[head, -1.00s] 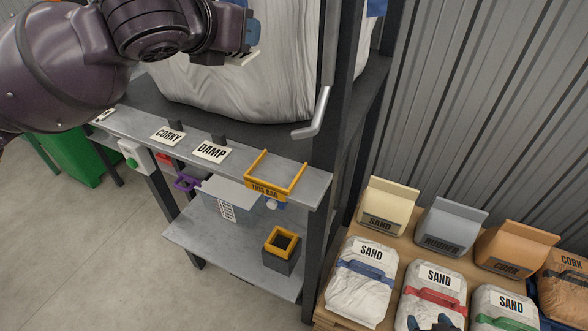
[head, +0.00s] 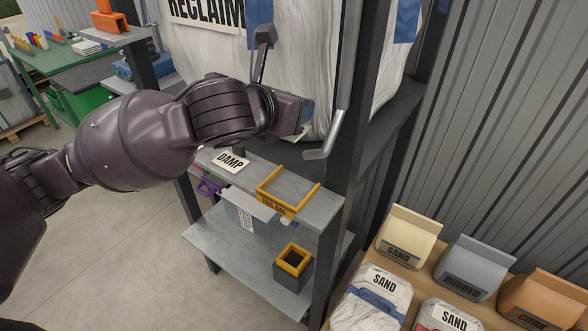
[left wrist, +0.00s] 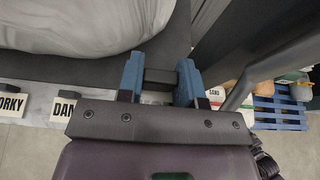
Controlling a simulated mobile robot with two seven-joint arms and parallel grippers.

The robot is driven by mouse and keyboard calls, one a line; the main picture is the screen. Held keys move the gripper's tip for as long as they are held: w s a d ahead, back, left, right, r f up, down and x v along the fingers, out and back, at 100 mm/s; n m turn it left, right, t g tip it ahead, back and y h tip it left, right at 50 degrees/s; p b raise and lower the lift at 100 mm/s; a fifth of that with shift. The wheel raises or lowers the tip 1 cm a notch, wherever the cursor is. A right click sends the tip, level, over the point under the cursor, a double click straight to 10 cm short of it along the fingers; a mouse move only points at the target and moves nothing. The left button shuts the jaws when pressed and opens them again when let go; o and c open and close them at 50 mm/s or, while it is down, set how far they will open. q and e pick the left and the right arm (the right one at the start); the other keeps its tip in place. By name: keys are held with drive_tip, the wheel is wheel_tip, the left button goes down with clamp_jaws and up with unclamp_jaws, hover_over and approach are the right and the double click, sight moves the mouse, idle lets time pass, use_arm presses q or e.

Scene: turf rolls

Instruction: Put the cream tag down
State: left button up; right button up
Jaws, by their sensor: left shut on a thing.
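My left gripper (head: 307,116) is at the front of the big white bag, above the grey shelf edge and close to the metal lever. In the left wrist view its blue fingers (left wrist: 160,80) are shut on a dark block (left wrist: 160,77), like the dark tabs behind the other tags. A cream sliver of the held tag (head: 301,133) shows under the fingers in the head view; its face is hidden. The yellow holder marked THIS BAG (head: 272,203) lies on the shelf edge below right, with nothing seen inside. My right gripper is out of view.
A DAMP tag (head: 231,162) lies on the shelf edge (head: 325,208), left of the holder. A CORKY tag (left wrist: 11,103) shows only in the left wrist view. The metal lever (head: 326,140) and a dark post (head: 345,120) stand close right of the gripper.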

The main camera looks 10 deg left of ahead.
sight(294, 184)
use_arm(q)
wheel_tip(294, 184, down, 14)
drive_tip(key=shift+r, duration=0.2)
idle(0.4)
drive_tip(key=shift+f, duration=0.45)
